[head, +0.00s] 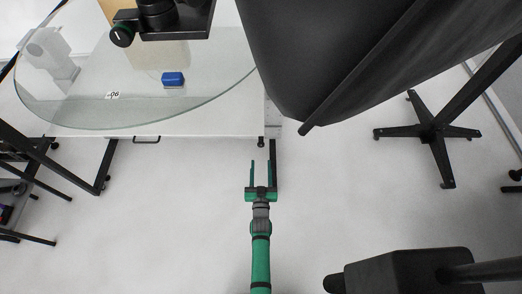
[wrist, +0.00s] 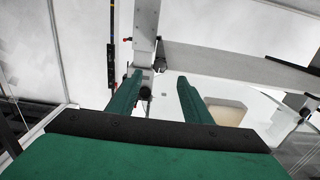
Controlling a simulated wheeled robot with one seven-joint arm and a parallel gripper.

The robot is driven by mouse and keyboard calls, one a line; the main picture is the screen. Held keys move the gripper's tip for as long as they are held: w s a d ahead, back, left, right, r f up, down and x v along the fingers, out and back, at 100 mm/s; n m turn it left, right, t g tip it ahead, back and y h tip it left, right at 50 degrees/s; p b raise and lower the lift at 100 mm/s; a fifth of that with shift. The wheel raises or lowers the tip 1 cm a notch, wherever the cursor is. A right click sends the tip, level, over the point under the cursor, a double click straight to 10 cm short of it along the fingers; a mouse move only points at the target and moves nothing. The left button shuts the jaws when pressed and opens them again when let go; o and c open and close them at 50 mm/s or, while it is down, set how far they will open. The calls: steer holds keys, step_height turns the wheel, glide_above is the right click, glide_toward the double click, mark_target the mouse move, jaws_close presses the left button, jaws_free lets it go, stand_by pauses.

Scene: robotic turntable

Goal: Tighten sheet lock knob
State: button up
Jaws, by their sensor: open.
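A dark round knob with a green rim and a white mark (head: 122,36) sits at the left end of a black device (head: 180,22) at the top of the head view. I cannot tell for sure that it is the sheet lock knob. My gripper (head: 261,168) is open and empty, over the floor in front of the table's right end, well apart from the knob. In the wrist view my gripper (wrist: 160,78) shows two green fingers spread apart. I cannot make out the knob there.
A round glass disc (head: 60,112) lies over the white table (head: 215,122), with a blue block (head: 173,79) there. A large black object (head: 330,60) hangs at upper right. A black stand base (head: 432,132) stands at right.

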mark_target(261, 146)
steer(key=w, duration=0.8)
steer(key=shift+w, duration=0.2)
steer(key=c, duration=1.1)
